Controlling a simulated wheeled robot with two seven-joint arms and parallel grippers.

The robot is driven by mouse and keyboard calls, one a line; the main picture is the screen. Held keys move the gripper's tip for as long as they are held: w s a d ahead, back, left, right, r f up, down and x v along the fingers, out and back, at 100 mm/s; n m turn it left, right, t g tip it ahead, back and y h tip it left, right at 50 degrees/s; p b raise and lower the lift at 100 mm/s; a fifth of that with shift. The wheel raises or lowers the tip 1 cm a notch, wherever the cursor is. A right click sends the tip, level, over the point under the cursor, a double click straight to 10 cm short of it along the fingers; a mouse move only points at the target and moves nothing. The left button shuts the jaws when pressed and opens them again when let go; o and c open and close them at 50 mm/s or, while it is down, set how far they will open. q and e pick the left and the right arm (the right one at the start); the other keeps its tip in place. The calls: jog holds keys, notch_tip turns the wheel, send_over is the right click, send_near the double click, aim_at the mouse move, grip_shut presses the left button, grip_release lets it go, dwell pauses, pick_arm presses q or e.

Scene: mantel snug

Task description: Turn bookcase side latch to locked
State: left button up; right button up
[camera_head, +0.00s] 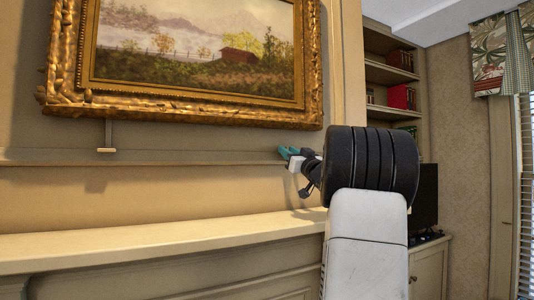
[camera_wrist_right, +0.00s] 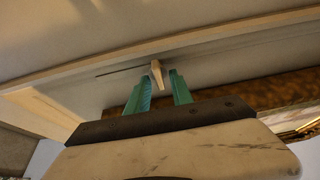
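A small beige latch handle (camera_wrist_right: 157,74) shows in the right wrist view, standing out from a pale panel with a thin dark slot beside it. My right gripper (camera_wrist_right: 161,76) has its two teal fingers apart, one on each side of the handle, with a visible gap to it. In the head view the right gripper (camera_head: 286,153) is at the ledge below the picture frame's right corner; the handle there is hidden by the gripper. Another small latch-like lever (camera_head: 107,137) hangs at the ledge further left. My left gripper is not in view.
A gold-framed landscape painting (camera_head: 191,112) hangs just above the ledge (camera_head: 200,157). A cream mantel shelf (camera_head: 160,238) runs below. A bookcase (camera_head: 389,70) with red books and a dark screen (camera_head: 427,195) are at the right, partly behind my arm. The mantel top is clear.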

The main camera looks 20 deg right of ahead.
grip_shut()
jog(key=shift+n+y, duration=0.4)
jog(key=shift+a+f+n+g+y, duration=0.1)
jog(key=shift+n+g+y, duration=0.95)
jog(key=shift+n, duration=2.55)
jog(key=shift+a+f+n+g+y, duration=0.15)
jog(key=shift+n+g+y, duration=0.9)
jog(key=shift+n, duration=2.55)
jog(key=shift+f+n+g+y, duration=0.1)
jog(key=shift+n+g+y, duration=0.9)
jog(key=shift+n, duration=2.6)
jog(key=shift+g+h, duration=0.3)
jog(key=shift+o, duration=1.1)
grip_release()
